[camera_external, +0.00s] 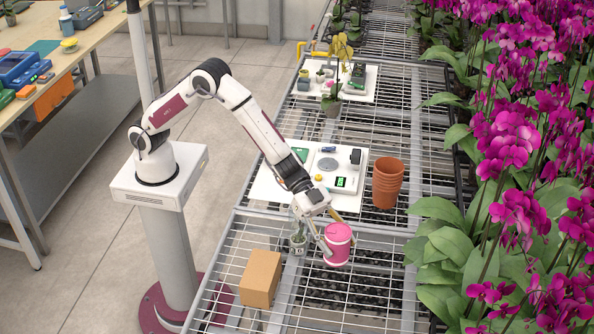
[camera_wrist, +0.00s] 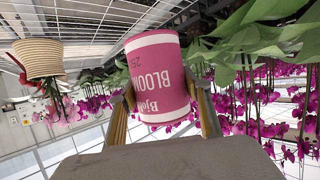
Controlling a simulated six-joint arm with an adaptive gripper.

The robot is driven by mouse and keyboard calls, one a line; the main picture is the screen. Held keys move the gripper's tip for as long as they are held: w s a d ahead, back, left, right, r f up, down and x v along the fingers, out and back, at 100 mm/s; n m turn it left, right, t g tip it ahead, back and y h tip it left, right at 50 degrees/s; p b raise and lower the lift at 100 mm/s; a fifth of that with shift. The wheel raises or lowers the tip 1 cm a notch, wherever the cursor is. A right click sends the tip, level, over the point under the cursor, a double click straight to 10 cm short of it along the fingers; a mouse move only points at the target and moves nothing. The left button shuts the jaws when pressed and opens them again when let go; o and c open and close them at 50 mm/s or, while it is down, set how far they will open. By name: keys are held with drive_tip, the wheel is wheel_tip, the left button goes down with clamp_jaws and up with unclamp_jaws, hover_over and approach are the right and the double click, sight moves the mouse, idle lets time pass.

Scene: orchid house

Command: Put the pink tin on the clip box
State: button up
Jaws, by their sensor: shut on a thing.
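The pink tin (camera_external: 338,244) is a round can with a pale band. My gripper (camera_external: 339,241) is shut on it, with one finger on each side. In the wrist view the tin (camera_wrist: 160,75) fills the middle, its "BLOOM" lettering upside down between the two tan fingers. It hangs over the wire bench; its exact height is hard to tell. A plain tan cardboard box (camera_external: 261,278), which seems to be the clip box, stands on the bench left of and nearer the camera than the tin. Its top is bare.
Behind are a white board (camera_external: 268,188) with a scale (camera_external: 342,178) and stacked terracotta pots (camera_external: 387,183). Orchids (camera_external: 515,130) crowd the right side. The grating right of the box looks clear.

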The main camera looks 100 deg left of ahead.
drive_tip(key=shift+s+a+r+m, duration=0.1)
drive_tip(key=shift+s+r+m, duration=0.2)
drive_tip(key=shift+s+r, duration=0.1)
drive_tip(key=s+r+m+g+h, duration=0.2)
drive_tip(key=s+m+g+h, duration=0.15)
drive_tip(key=s, duration=0.35)
drive_tip(key=m+g, duration=0.5)
drive_tip(key=g, duration=0.1)
hover_over(260, 269)
drive_tip(key=f, duration=0.1)
drive_tip(key=shift+h, duration=0.25)
drive_tip(key=shift+f, duration=0.1)
wheel_tip(260, 269, down, 6)
drive_tip(key=shift+f, duration=0.15)
drive_tip(key=shift+f, duration=1.75)
drive_tip(key=shift+f, duration=0.15)
